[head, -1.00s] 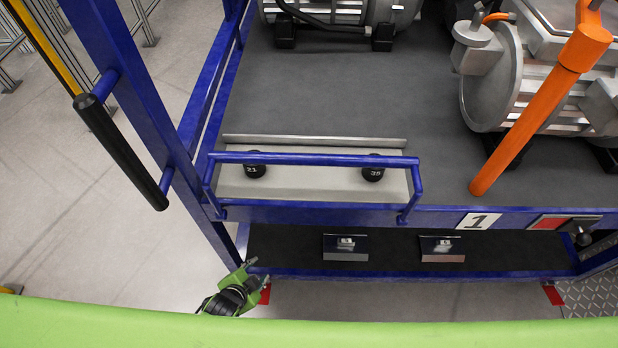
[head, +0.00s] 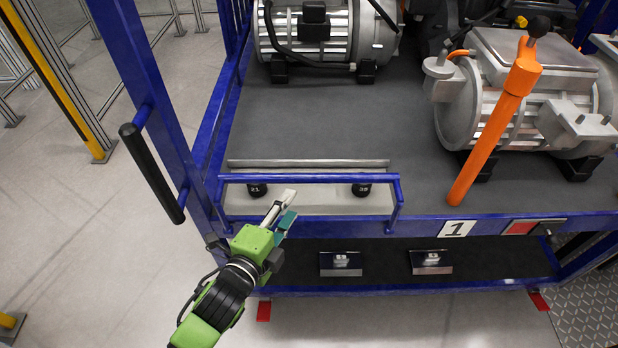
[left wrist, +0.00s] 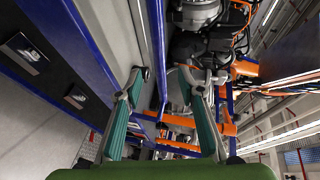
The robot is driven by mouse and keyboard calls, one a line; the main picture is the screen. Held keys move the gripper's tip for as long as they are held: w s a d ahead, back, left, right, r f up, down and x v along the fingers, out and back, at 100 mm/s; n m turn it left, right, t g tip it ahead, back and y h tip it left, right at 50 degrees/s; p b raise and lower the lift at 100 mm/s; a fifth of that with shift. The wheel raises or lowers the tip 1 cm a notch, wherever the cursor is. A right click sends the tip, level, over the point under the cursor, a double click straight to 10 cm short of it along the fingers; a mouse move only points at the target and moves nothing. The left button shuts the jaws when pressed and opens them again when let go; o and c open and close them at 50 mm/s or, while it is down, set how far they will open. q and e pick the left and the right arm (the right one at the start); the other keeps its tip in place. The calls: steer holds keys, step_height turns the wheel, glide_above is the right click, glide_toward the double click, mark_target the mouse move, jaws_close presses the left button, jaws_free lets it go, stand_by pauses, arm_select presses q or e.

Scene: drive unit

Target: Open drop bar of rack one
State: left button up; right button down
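Rack one is a blue-framed rack with a "1" label (head: 457,228) on its front edge. The drop bar (head: 310,178) is a blue rail across the front left of its upper shelf, with bent ends joining the front beam. My left gripper (head: 289,204) is in front of this rail, near its middle in the picture. In the left wrist view its two fingers (left wrist: 162,78) are apart with nothing gripped. The blue bar (left wrist: 157,40) shows between and beyond the fingertips there; I see no clear contact. My right gripper is out of view.
Two black knobs marked 21 (head: 257,190) and 39 (head: 361,190) sit behind the rail. An orange lever (head: 495,120) stands to the right. Grey motors (head: 320,35) are on the shelf. A black handle (head: 152,172) is on the left post.

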mark_target(307, 181)
arm_select(q)
steer(key=p+x, duration=0.1)
steer(key=x, duration=1.2)
steer(key=shift+w+f+p, duration=0.15)
steer(key=shift+w+p, duration=0.1)
steer(key=shift+p, duration=0.15)
jaws_close()
